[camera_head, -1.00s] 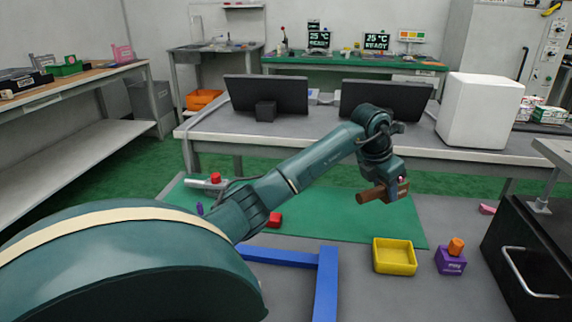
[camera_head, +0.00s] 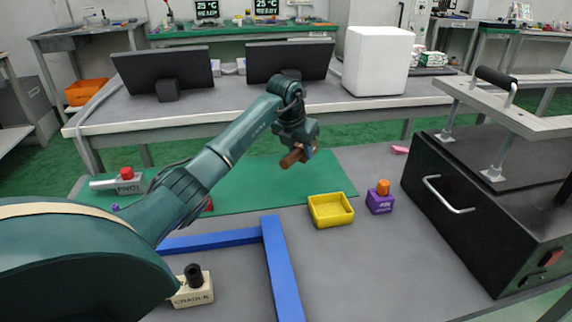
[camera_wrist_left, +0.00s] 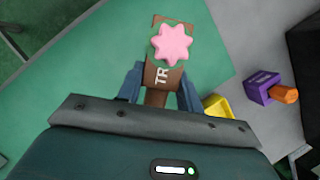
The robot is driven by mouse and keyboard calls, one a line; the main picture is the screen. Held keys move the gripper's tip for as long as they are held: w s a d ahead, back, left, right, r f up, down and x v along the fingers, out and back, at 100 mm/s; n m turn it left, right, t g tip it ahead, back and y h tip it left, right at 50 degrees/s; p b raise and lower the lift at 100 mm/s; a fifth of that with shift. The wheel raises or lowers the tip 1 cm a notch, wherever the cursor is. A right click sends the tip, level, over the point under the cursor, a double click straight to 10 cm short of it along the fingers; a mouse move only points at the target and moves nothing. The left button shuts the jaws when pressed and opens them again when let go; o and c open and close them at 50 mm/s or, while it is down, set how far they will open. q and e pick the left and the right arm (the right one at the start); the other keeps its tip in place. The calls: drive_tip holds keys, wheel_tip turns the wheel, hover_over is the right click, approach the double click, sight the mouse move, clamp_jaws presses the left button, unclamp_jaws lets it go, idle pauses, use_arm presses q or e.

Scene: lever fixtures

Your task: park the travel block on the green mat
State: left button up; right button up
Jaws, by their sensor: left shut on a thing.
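My left gripper (camera_head: 297,150) is shut on the brown travel block (camera_head: 291,159) and holds it up in the air. In the left wrist view the travel block (camera_wrist_left: 160,72) sits between the two fingers, with a pink star on it and the letters "TR" showing. My left arm hides part of the mat. My right gripper is not in view.
A yellow tray (camera_head: 331,222) stands by the mat's right end, beside a purple block (camera_head: 379,204) with an orange piece on top. A blue frame (camera_head: 279,270) and a cradle block (camera_head: 193,291) are nearer. A black lever box (camera_head: 470,200) stands at right.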

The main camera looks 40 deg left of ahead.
sight(295, 151)
use_arm(q)
drive_tip(key=shift+f+b, duration=0.6)
drive_tip(key=shift+f, duration=2.4)
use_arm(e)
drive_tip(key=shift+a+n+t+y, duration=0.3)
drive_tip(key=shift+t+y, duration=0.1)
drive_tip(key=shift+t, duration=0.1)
use_arm(q)
drive_tip(key=shift+f, duration=0.1)
drive_tip(key=o, duration=1.1)
drive_tip(key=shift+f, duration=0.1)
drive_tip(key=shift+c, duration=0.2)
drive_tip(key=shift+r, duration=0.5)
drive_tip(key=p+v, duration=0.2)
drive_tip(key=v, duration=0.9)
drive_tip(key=shift+s+r+p, duration=0.15)
drive_tip(key=shift+s+p, duration=0.1)
drive_tip(key=shift+p, duration=0.15)
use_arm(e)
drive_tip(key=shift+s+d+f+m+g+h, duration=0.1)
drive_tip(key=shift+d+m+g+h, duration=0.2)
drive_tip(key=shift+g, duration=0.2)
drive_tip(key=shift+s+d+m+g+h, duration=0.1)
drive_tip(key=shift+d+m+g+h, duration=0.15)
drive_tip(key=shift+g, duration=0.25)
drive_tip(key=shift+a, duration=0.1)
